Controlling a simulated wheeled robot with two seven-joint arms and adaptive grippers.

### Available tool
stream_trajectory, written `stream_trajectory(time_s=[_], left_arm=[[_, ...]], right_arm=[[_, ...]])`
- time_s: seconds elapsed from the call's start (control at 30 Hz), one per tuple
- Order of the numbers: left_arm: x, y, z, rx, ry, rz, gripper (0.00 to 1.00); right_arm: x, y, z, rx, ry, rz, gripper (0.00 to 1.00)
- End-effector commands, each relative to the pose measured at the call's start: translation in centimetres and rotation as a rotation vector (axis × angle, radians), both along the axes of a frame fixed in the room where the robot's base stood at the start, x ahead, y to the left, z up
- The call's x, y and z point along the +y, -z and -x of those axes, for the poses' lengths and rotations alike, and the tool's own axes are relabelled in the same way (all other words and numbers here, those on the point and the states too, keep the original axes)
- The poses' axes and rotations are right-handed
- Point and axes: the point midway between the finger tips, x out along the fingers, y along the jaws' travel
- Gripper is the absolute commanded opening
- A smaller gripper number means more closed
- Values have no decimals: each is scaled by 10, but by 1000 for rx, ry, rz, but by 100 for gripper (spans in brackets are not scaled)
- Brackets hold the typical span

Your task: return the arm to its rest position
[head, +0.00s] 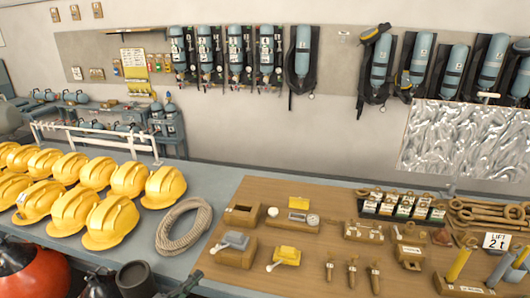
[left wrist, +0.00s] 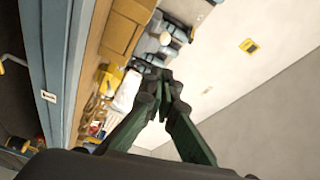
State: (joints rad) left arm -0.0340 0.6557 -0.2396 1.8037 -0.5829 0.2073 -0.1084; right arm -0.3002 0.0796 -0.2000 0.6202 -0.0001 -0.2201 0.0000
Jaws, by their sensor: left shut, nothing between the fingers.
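My left gripper (left wrist: 160,82) shows in the left wrist view with its two dark green fingers meeting at the tips, shut and empty. In the head view only a small dark part of it (head: 188,284) shows at the bottom edge, in front of the workbench. In the left wrist view the fingertips lie in front of a tilted view of a wall and stored gear, and I cannot tell their distance from it. My right gripper is in neither view.
Rows of yellow helmets (head: 108,220) and a coiled rope (head: 184,227) lie on the grey bench (head: 215,188). A wooden board (head: 225,272) with tools and small parts covers its right side. Breathing sets (head: 302,52) hang on the back wall. Red and dark rounded objects (head: 40,275) stand at bottom left.

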Motion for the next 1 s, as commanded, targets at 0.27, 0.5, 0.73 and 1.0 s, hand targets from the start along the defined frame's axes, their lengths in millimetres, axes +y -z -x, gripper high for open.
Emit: stream_trajectory(time_s=[0.27,0.5,0.73,1.0], left_arm=[[75,63,39,317,-466,345,0],[115,155,144,729,-853,607,0],[108,204,238,1029,-1055,729,0],[90,225,314,1257,-1175,788,0]], right_arm=[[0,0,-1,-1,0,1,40],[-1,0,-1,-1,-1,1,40],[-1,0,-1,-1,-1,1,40],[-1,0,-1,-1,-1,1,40]])
